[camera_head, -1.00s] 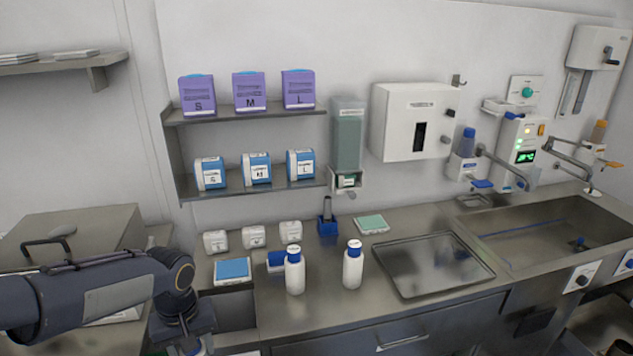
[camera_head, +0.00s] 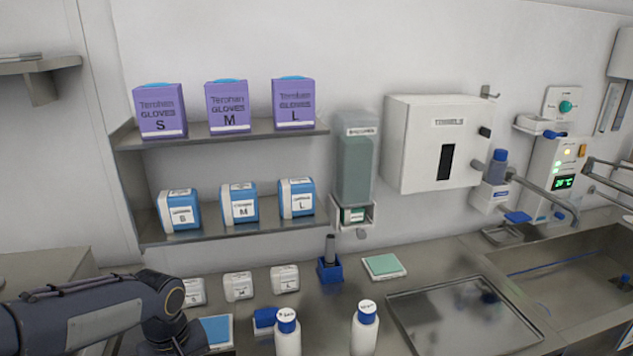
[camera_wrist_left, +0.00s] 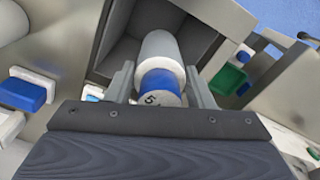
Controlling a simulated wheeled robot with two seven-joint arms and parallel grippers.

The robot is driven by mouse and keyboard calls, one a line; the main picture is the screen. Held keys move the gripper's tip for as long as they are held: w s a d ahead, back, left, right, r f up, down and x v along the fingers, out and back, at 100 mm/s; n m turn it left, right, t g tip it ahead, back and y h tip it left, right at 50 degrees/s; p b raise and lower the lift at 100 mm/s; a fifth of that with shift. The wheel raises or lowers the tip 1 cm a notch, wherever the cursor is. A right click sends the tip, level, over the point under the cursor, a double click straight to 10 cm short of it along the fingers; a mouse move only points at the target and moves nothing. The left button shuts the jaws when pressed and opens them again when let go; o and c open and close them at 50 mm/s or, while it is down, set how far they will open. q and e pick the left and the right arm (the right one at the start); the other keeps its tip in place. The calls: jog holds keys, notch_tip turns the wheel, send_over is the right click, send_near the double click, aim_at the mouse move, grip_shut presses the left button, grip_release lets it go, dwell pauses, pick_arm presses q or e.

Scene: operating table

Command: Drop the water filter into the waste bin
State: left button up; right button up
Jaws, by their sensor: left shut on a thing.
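My left gripper (camera_wrist_left: 160,76) shows in the left wrist view, its two fingers on either side of a white cylinder with a blue band, the water filter (camera_wrist_left: 160,50). It is shut on it. The filter's near end is pale with a dark mark like a 5. Beyond it is a grey, box-like open recess (camera_wrist_left: 118,50), which looks like the waste bin; the filter is in front of its opening, and its depth relative to the rim is unclear. In the head view my left arm comes in at lower left, and its gripper is below the frame. My right gripper is not in view.
Two white bottles with blue caps (camera_head: 288,335) (camera_head: 366,325) stand on the counter. A metal tray (camera_head: 400,330) lies right of them, before the sink (camera_head: 590,270). Shelves with glove boxes (camera_head: 230,107) hang above. A blue-lidded item (camera_wrist_left: 27,90) shows at left in the wrist view.

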pick_arm(q)
notch_tip(320, 180, down, 5)
jog(key=b, duration=0.3)
jog(key=shift+f+b, duration=0.1)
jog(key=shift+b, duration=0.2)
jog(key=o, duration=1.1)
jog(key=shift+o, duration=0.2)
notch_tip(320, 180, up, 8)
jog(key=shift+f, duration=0.15)
